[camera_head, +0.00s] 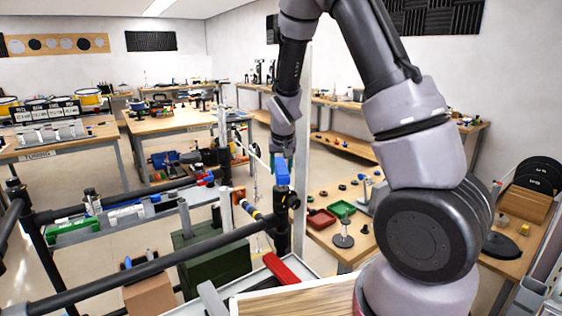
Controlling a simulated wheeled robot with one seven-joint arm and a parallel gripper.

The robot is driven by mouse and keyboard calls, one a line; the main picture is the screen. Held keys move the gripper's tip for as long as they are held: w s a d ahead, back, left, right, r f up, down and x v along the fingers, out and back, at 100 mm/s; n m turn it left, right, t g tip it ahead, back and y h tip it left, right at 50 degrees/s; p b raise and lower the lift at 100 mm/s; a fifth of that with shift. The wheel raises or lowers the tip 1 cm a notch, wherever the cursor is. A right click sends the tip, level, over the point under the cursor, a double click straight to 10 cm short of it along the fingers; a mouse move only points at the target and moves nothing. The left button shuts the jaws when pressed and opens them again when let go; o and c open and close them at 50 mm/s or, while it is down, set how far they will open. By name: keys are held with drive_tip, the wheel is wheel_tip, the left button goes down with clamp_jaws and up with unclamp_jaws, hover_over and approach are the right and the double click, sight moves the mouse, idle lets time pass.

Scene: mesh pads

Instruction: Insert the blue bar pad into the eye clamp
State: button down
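My gripper (282,155) hangs pointing down at the middle of the head view. A bright blue block (282,173), which looks like the blue bar pad, is directly below it, and the two meet in the picture. The fingers are too small and dark to show whether they are closed on it. Just below the blue block is a black clamp (287,200), apparently the eye clamp, on top of a thick black upright (282,235). The blue block's lower end meets the clamp in the picture. I cannot tell whether it is inside the clamp.
Long black rails (150,268) run across the lower left to the upright. A red block (285,271) lies below it. A green case (212,250) is to the left. A bench with a red tray (320,219) and a green tray (341,209) stands at right.

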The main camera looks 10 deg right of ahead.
drive_tip(key=shift+f, duration=1.9)
drive_tip(key=shift+c, duration=0.8)
unclamp_jaws()
drive_tip(key=shift+r, duration=0.1)
drive_tip(key=v, duration=0.9)
drive_tip(key=shift+s+r, duration=0.15)
drive_tip(key=shift+r, duration=0.15)
drive_tip(key=shift+s+r, duration=0.2)
drive_tip(key=shift+r, duration=0.25)
